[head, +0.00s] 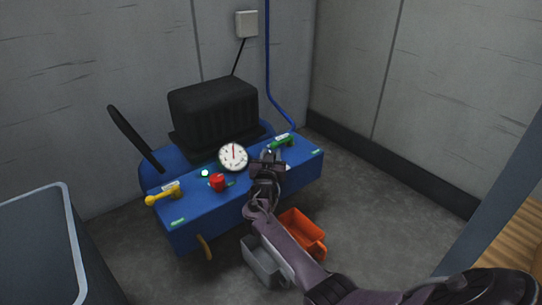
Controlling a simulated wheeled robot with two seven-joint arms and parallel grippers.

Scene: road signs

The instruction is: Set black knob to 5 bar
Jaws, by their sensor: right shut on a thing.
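My right gripper (268,158) reaches in from the lower right to the top of the blue compressor unit (215,222), just right of the gauge. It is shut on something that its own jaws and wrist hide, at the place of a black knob. I cannot make out the black knob itself. The round white pressure gauge (233,157) faces me, with a red needle pointing about straight up. Its numbers are too small to read. My left gripper is out of view.
A red knob (217,182), a yellow-handled valve (163,194) and a green-handled valve (281,142) sit on the unit. A black ribbed block (213,109) stands behind. Orange (313,247) and grey (256,264) bins lie on the floor beneath my right arm.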

